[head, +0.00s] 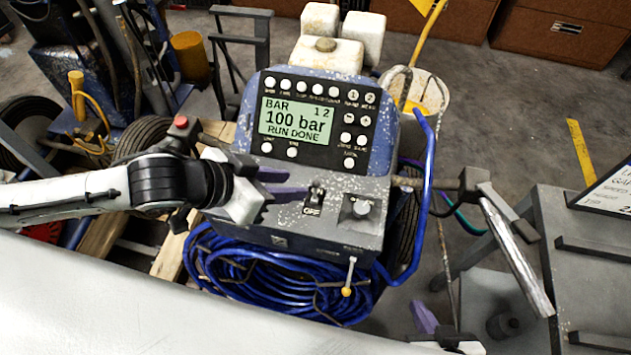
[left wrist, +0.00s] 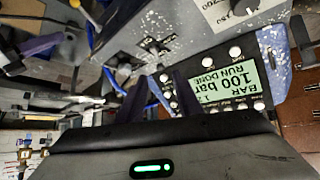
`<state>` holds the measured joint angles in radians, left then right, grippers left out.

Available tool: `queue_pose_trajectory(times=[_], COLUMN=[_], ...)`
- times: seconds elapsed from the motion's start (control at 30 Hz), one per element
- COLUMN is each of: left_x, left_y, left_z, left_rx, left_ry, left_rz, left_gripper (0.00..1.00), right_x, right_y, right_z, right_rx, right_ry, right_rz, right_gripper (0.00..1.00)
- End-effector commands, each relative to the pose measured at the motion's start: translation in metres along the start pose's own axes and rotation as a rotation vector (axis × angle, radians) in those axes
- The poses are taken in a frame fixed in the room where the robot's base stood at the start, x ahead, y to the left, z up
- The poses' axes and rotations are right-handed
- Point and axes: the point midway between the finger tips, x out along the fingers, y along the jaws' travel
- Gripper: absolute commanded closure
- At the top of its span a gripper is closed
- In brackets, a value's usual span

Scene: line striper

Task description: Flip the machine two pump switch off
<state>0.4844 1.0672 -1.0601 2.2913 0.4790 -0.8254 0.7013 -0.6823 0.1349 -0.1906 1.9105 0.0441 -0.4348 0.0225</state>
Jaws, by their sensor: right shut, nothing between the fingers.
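A blue and grey line striper (head: 330,150) stands in the middle of the head view. Its display (head: 297,118) reads "BAR 100 bar RUN DONE". A small black switch (head: 316,194) sits on the grey front box, with "OFF" lettered below it; I cannot tell which way it is tipped. It also shows in the left wrist view (left wrist: 152,45). My left gripper (head: 297,183) is open and empty just left of the switch, its purple fingers apart. They also show in the left wrist view (left wrist: 158,95). My right gripper (head: 424,318) is shut, low in the head view and partly cut off.
A round knob (head: 361,208) sits right of the switch. A coil of blue hose (head: 270,272) hangs below the box, and a small yellow-tipped lever (head: 348,290) is beside it. Another blue machine (head: 75,45) stands at upper left. A grey stand (head: 570,250) is at right.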

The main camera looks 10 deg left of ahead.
Motion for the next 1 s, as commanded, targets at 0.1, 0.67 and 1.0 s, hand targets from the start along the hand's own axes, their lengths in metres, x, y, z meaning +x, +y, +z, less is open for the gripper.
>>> queue_pose_trajectory(times=[0.1, 0.67, 1.0], left_x=[0.012, 0.097, 0.101], left_y=[-0.001, -0.001, -0.001], left_z=[0.000, -0.001, 0.000], left_rx=[-0.004, 0.000, 0.000], left_ry=[-0.001, 0.000, -0.001], left_rz=[0.001, 0.000, 0.000], left_gripper=[0.68, 0.68, 0.68], right_x=[0.000, -0.002, -0.002], right_y=[0.000, 0.000, 0.000], right_z=[0.002, 0.003, 0.003], right_rx=[0.000, 0.000, 0.000], right_ry=[-0.002, -0.008, -0.009], right_rz=[0.000, 0.000, 0.000], right_gripper=[1.00, 1.00, 1.00])
